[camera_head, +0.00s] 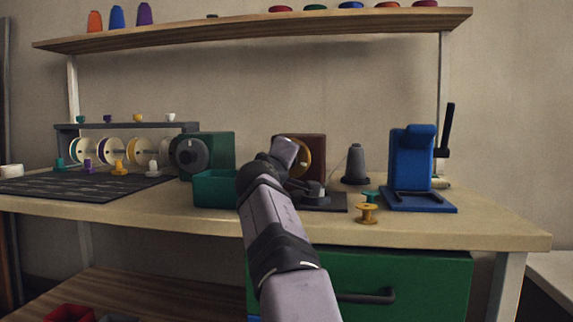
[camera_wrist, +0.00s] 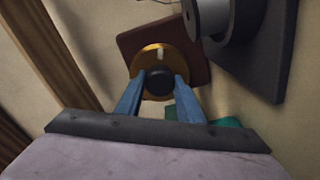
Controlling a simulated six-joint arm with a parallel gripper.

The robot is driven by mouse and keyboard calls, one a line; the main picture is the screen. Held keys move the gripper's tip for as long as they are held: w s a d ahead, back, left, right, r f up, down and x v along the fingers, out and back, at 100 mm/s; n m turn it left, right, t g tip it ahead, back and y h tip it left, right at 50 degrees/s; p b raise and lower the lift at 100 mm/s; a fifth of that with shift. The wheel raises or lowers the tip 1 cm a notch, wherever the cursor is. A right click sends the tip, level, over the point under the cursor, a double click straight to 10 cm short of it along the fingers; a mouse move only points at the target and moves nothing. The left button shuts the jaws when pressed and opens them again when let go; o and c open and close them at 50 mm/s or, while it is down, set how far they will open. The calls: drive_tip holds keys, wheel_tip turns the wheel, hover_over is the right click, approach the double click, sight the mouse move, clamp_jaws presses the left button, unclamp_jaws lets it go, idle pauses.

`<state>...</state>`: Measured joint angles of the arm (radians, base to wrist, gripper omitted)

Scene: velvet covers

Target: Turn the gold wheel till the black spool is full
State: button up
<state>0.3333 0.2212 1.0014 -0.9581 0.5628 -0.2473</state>
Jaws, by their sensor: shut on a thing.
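The gold wheel (camera_head: 304,157) stands upright on a brown block (camera_head: 318,145) in the middle of the bench, partly hidden by my arm. In the wrist view the gold wheel (camera_wrist: 149,57) faces me, with a round black knob (camera_wrist: 158,83) on it. The two blue fingers of my gripper (camera_wrist: 157,86) are closed on either side of this knob. A dark spool-like part with a pale grey winding (camera_wrist: 212,17) shows at the wrist view's upper right, probably the black spool. How full it is I cannot tell. My fingertips are hidden in the head view.
A gold spool (camera_head: 367,213) stands near the front edge. A green open bin (camera_head: 216,190) is left of my arm. A spool rack (camera_head: 128,127) stands further left.

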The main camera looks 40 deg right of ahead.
idle(0.4)
drive_tip(key=o, duration=1.1)
drive_tip(key=shift+c, duration=0.2)
drive_tip(key=shift+b+v, duration=0.55)
drive_tip(key=shift+v, duration=3.15)
